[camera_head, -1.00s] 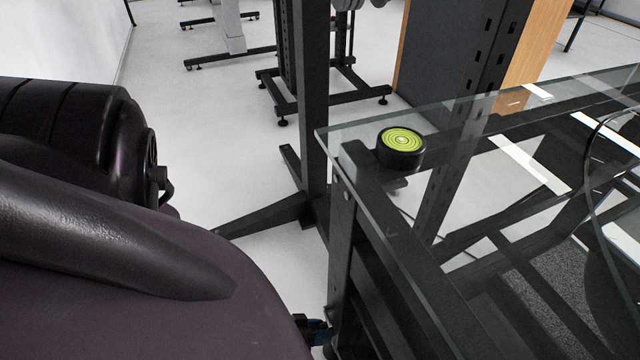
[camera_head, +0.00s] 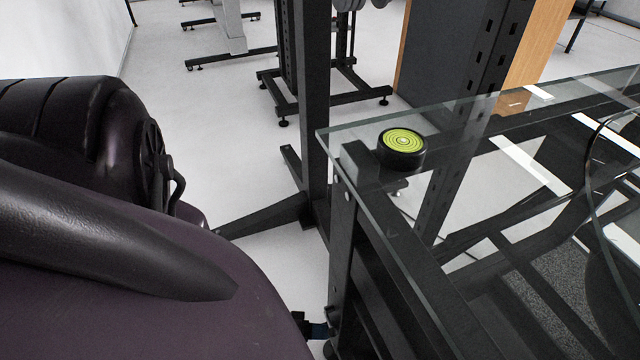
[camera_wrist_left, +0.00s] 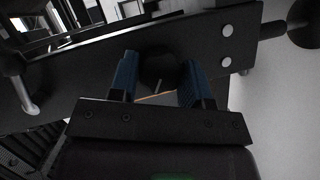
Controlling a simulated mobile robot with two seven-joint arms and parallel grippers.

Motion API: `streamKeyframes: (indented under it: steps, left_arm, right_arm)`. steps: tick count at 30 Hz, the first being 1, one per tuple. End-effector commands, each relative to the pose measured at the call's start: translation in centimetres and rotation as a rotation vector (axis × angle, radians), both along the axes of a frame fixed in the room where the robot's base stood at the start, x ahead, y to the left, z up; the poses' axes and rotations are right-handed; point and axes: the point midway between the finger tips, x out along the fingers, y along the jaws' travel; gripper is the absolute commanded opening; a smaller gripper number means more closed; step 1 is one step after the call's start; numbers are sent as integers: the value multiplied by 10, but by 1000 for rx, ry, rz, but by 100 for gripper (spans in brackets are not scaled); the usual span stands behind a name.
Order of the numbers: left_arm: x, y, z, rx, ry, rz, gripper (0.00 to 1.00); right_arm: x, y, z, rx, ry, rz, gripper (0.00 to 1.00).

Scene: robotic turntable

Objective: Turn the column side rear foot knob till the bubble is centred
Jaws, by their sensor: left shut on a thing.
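The round bubble level (camera_head: 401,150), black with a yellow-green ringed face, sits on the near left corner of the glass top. A pale spot shows near the middle of its rings, but the bubble's exact place is too small to tell. My left gripper (camera_head: 318,328) shows only partly, low beside the frame's leg. In the left wrist view its blue fingers (camera_wrist_left: 160,82) stand on both sides of a dark round foot knob (camera_wrist_left: 157,66) and are shut on it. The knob's outline is dim. My right gripper is not in view.
The glass top (camera_head: 480,105) rests on a dark metal frame, with its edge close to my left arm. A dark upright column (camera_head: 313,100) on splayed feet stands behind its corner. Light floor (camera_head: 200,120) lies open to the left.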

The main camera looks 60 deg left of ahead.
Motion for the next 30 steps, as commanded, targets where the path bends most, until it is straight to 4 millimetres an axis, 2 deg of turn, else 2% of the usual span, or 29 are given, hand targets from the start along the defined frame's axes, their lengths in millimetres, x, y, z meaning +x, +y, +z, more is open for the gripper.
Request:
streamKeyframes:
  steps: [15, 16, 20, 30]
  left_arm:
    - [-3, 2, -1, -9, 7, 4, 20]
    - [-3, 2, -1, -9, 7, 4, 48]
    - [-2, 1, -1, -9, 5, 3, 68]
    - [-3, 1, 0, -11, 3, 2, 68]
  right_arm:
    - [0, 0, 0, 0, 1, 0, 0]
    - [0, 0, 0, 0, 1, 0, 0]
    - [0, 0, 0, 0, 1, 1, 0]
    - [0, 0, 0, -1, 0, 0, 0]
